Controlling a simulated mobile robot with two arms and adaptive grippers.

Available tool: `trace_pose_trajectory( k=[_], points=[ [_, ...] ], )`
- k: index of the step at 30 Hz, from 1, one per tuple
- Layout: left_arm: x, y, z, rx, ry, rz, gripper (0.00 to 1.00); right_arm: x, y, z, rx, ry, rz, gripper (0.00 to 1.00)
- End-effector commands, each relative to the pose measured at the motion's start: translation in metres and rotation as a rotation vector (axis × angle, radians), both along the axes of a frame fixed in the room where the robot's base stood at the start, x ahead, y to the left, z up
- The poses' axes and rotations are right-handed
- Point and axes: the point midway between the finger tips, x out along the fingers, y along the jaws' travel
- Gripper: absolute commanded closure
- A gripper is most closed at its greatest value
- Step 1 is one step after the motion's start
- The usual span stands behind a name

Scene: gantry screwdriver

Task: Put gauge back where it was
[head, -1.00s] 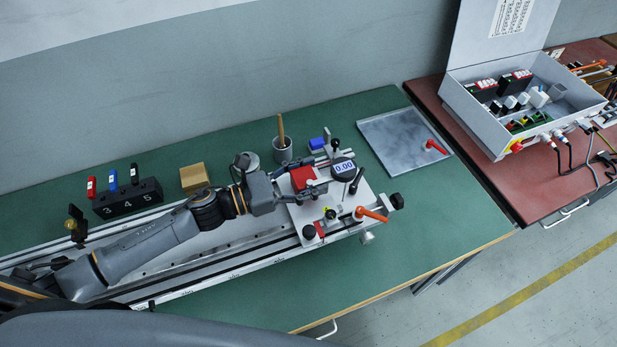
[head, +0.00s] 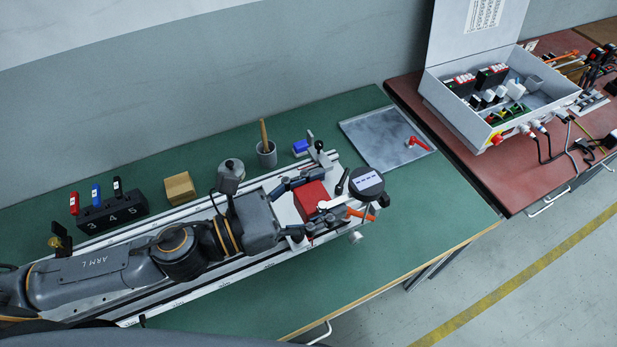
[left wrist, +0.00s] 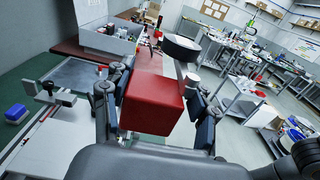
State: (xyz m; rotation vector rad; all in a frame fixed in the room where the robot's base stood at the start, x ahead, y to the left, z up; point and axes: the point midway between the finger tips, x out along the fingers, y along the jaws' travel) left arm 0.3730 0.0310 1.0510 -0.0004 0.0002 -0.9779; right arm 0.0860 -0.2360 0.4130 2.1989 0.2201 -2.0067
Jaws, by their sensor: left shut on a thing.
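The gauge is a round dark dial (head: 367,183) joined by a light arm to a red block (head: 310,199). Its display shows dashes. My left gripper (head: 312,203) is shut on the red block, one finger on each side, over the white fixture plate (head: 284,208) on the rail. The dial sticks out past the fingers to the right. In the left wrist view the red block (left wrist: 152,103) fills the space between the fingers, and the dial (left wrist: 181,47) shows behind it. The block's underside is hidden. My right gripper is not in view.
A flat grey plate (head: 365,148) with a red-handled part (head: 416,142) lies behind on the green bench (head: 420,215). An orange lever (head: 360,214) is close to the gripper. A cup (head: 266,153), a cardboard box (head: 180,188) and a numbered black holder (head: 112,214) stand behind the rail.

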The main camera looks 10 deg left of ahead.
Motion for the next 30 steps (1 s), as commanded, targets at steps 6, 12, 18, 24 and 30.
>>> trace_pose_trajectory(
  k=[6,12,18,24,30],
  points=[
    [-0.012,-0.008,0.008,-0.001,-0.003,0.000,0.98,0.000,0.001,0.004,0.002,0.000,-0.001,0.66],
    [-0.014,-0.009,0.009,-0.002,-0.003,0.005,0.98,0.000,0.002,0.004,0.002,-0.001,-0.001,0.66],
    [-0.005,-0.003,0.009,-0.004,-0.001,0.106,0.98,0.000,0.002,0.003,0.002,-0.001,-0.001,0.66],
    [0.012,0.023,0.002,-0.005,0.005,0.327,0.98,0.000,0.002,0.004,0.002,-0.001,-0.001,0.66],
    [0.020,0.053,-0.008,-0.003,0.004,0.507,0.98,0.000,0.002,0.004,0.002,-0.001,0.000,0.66]
  ],
)
